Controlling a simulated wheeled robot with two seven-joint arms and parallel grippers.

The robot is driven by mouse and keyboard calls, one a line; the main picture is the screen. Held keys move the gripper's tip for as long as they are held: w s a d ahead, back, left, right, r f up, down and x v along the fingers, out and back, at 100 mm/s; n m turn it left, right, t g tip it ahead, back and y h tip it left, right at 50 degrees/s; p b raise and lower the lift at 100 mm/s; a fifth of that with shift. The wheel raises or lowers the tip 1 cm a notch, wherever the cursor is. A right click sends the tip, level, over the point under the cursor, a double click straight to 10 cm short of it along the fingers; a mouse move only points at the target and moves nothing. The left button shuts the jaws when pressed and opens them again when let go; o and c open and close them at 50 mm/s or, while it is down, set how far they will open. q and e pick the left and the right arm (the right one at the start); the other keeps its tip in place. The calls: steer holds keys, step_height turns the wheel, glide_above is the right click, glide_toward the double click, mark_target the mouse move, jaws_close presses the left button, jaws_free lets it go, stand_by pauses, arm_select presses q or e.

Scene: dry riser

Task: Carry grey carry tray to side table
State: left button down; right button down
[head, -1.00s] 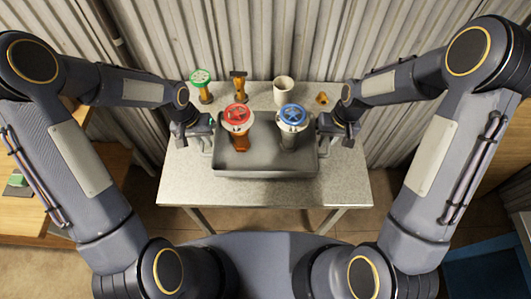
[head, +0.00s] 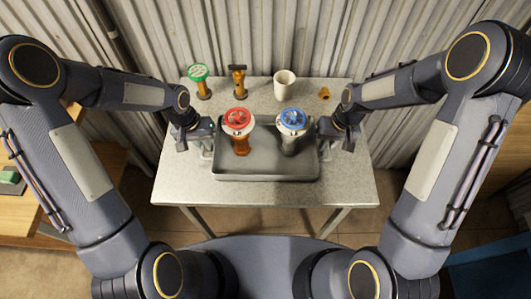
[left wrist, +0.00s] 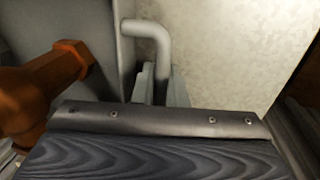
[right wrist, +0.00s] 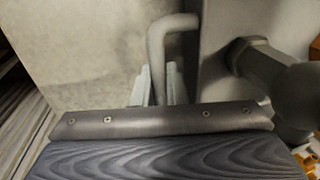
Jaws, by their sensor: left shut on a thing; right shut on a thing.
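The grey carry tray (head: 265,166) is over the speckled table in the head view; whether it touches the top I cannot tell. In it stand a valve with a red handwheel (head: 238,121) and orange body, and one with a blue handwheel (head: 292,121) and grey body. My left gripper (head: 207,146) is shut on the tray's left handle, a bent bar (left wrist: 150,30) in the left wrist view. My right gripper (head: 327,138) is shut on the right handle, which shows in the right wrist view (right wrist: 172,28). I cannot tell which table is the side table.
Behind the tray on the speckled table (head: 335,188) stand a green-topped valve (head: 199,80), an orange fitting (head: 238,80), a white cup (head: 284,84) and a small brass piece (head: 324,93). A wooden bench (head: 30,218) is at left. A corrugated wall closes the back.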

arm_select(q)
steer(key=c, duration=1.5)
jaws_free()
steer(key=shift+f, duration=0.1)
arm_select(e)
steer(key=c, duration=1.5)
jaws_free()
steer(key=shift+f, duration=0.15)
arm_select(q)
steer(key=shift+o, duration=0.2)
arm_select(e)
steer(key=shift+o, duration=0.2)
steer(key=shift+r, duration=0.25)
arm_select(q)
step_height(320, 180, up, 8)
steer(key=a, duration=0.1)
steer(key=shift+a, duration=0.25)
arm_select(e)
step_height(320, 180, up, 11)
steer(key=d, duration=0.2)
steer(key=shift+r, duration=0.15)
arm_select(q)
steer(key=shift+f, duration=0.1)
arm_select(e)
steer(key=shift+d, duration=0.1)
